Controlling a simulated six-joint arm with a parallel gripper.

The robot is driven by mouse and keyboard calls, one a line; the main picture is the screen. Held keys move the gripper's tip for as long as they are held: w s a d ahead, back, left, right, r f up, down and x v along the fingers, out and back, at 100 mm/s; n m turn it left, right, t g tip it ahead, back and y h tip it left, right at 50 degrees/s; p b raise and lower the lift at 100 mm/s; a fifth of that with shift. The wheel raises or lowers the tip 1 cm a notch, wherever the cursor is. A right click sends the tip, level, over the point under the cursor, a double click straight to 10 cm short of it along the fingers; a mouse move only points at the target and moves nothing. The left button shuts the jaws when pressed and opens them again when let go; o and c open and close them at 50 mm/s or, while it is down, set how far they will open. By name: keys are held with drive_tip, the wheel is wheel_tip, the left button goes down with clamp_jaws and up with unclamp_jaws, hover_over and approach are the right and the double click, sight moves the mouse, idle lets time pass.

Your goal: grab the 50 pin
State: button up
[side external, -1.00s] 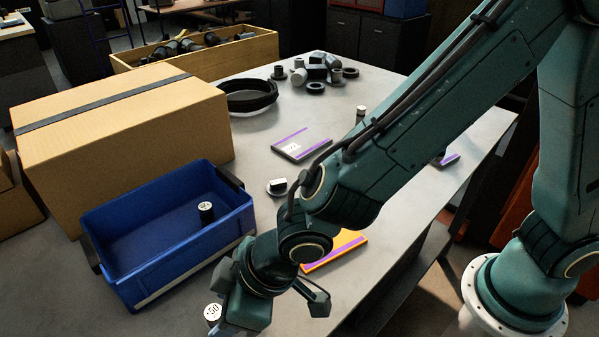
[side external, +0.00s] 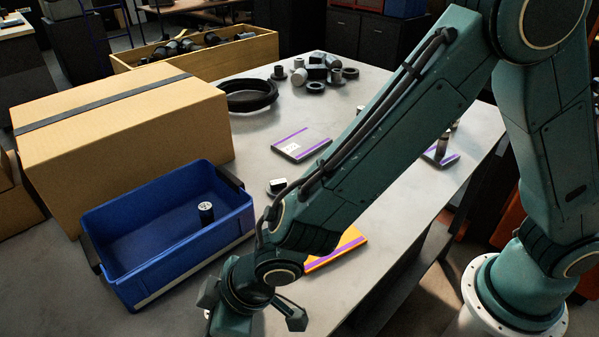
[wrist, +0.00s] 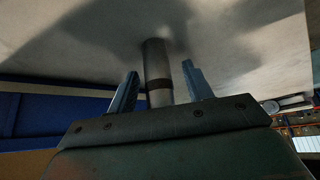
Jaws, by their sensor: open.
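A metal pin (wrist: 156,60) with a dark band stands between the two blue fingers of my gripper (wrist: 160,74) in the wrist view. The fingers are open, with a gap showing on each side of the pin. The marking is not readable in the wrist view. Another dark pin with a pale marked top (side external: 206,212) stands inside the blue bin (side external: 140,247).
A large cardboard box (side external: 120,130) stands behind the bin. Labelled plates lie on the table: a grey and purple one (side external: 301,145) and an orange one (side external: 337,250). Black rings and several small parts (side external: 318,70) sit at the back.

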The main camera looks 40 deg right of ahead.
sight(207, 312)
drive_tip(key=shift+w+a+f, duration=0.1)
drive_tip(key=shift+f, duration=0.1)
idle(0.4)
clamp_jaws()
drive_tip(key=shift+r, duration=0.15)
wheel_tip(207, 312, up, 20)
idle(0.8)
idle(0.5)
